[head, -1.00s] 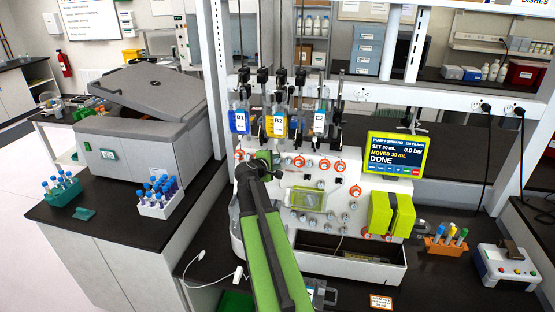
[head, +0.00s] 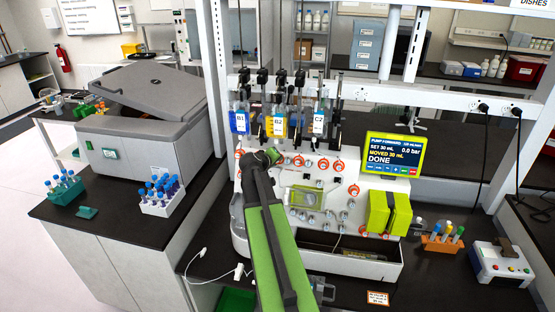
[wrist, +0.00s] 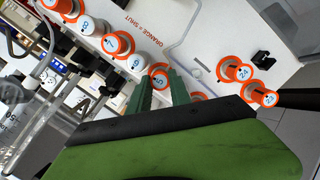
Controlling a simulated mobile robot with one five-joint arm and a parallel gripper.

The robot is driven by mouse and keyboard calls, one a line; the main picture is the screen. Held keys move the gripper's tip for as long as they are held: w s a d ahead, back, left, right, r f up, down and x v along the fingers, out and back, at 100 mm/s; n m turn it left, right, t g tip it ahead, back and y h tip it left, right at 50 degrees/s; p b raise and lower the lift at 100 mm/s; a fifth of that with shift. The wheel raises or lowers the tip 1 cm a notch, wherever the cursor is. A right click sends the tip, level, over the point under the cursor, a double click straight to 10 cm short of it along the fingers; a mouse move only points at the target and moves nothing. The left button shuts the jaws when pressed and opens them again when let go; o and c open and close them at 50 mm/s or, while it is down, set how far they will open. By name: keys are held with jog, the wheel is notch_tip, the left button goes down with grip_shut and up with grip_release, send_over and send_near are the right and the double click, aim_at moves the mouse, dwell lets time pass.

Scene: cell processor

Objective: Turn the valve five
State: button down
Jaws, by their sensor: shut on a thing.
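In the wrist view, valve five (wrist: 160,73) is a round white knob with an orange ring and the number 5 on its face. The two green fingers of my gripper (wrist: 161,86) stand on either side of it and are shut on it. In the head view, my gripper (head: 273,156) is at the valve row on the white machine's front. It and my arm hide valve five there. The screen (head: 393,155) reads DONE, set 30 mL, moved 30 mL and 0.0 bar.
Other numbered valves stand close by, such as valve seven (wrist: 116,44) and an orange-ringed valve (wrist: 238,71). The panel (wrist: 150,20) is marked "orange = shut". Bags (head: 278,122) hang above the valve row. A yellow-green block (head: 390,212) sits at the machine's right.

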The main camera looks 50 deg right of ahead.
jog(key=shift+w+r+m, duration=0.1)
jog(key=shift+w+m, duration=0.05)
jog(key=shift+m, duration=0.15)
dwell(0.4)
jog(key=c, duration=1.3)
grip_release()
jog(key=shift+a, duration=0.15)
jog(key=shift+o, duration=0.6)
